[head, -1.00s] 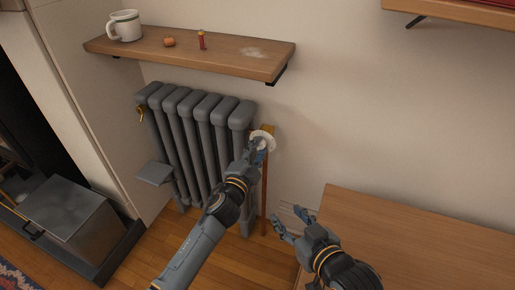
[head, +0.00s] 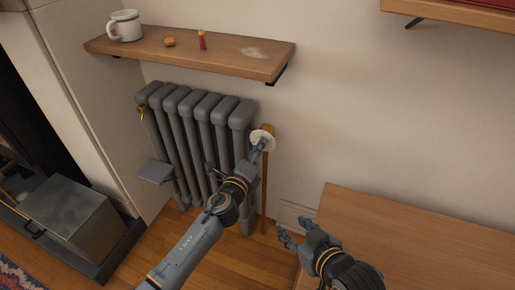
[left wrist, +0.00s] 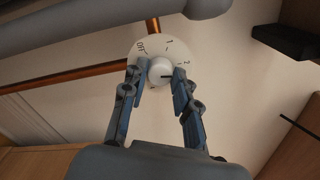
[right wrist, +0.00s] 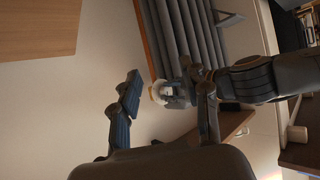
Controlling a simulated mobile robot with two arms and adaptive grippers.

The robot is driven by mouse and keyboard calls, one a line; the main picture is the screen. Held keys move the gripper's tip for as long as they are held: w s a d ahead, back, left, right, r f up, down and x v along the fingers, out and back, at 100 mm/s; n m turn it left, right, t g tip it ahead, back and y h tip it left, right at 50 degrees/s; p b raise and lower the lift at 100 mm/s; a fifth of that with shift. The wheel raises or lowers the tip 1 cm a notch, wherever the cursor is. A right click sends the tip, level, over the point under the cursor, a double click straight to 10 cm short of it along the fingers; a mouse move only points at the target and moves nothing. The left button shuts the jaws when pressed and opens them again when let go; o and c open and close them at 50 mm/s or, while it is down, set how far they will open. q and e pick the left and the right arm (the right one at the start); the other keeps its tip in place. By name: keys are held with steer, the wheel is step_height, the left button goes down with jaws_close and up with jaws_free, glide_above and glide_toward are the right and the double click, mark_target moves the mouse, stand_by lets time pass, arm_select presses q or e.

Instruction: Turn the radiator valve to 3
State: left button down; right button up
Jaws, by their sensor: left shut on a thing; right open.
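The radiator valve is a white round dial (head: 262,138) beside the right end of the grey radiator (head: 190,140). In the left wrist view the dial face (left wrist: 150,48) shows OFF, 1 and 2; any 3 is hidden or out of sight. My left gripper (left wrist: 160,78) is shut on the dial's small centre knob (left wrist: 160,68), one finger on each side. A dark pointer mark on the knob points right, near or a little past the 2; I cannot tell exactly. My right gripper (head: 293,227) is open and empty, low and right of the valve.
A wooden shelf (head: 230,58) with a mug (head: 125,26) and small items hangs above the radiator. A wooden tabletop (head: 410,240) lies at the lower right. A copper pipe (head: 265,190) runs down below the valve. The wall right of the valve is bare.

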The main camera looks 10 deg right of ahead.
arm_select(q)
steer(key=shift+f+m+p, duration=0.15)
steer(key=shift+m+p, duration=0.7)
steer(key=shift+m, duration=4.25)
arm_select(e)
steer(key=shift+s+d+f+g+h, duration=0.2)
steer(key=shift+s+d+f+g, duration=0.2)
steer(key=shift+s+f+g, duration=0.55)
steer(key=shift+s+d+f+g+h, duration=0.2)
steer(key=shift+s+d+f+g, duration=0.35)
steer(key=shift+s, duration=0.75)
steer(key=shift+s+d+f+g+h, duration=0.25)
steer(key=shift+s+f+g, duration=0.6)
steer(key=shift+s, duration=0.25)
arm_select(q)
steer(key=shift+s, duration=0.1)
steer(key=c, duration=1.3)
jaws_free()
arm_select(e)
steer(key=shift+s+f, duration=0.1)
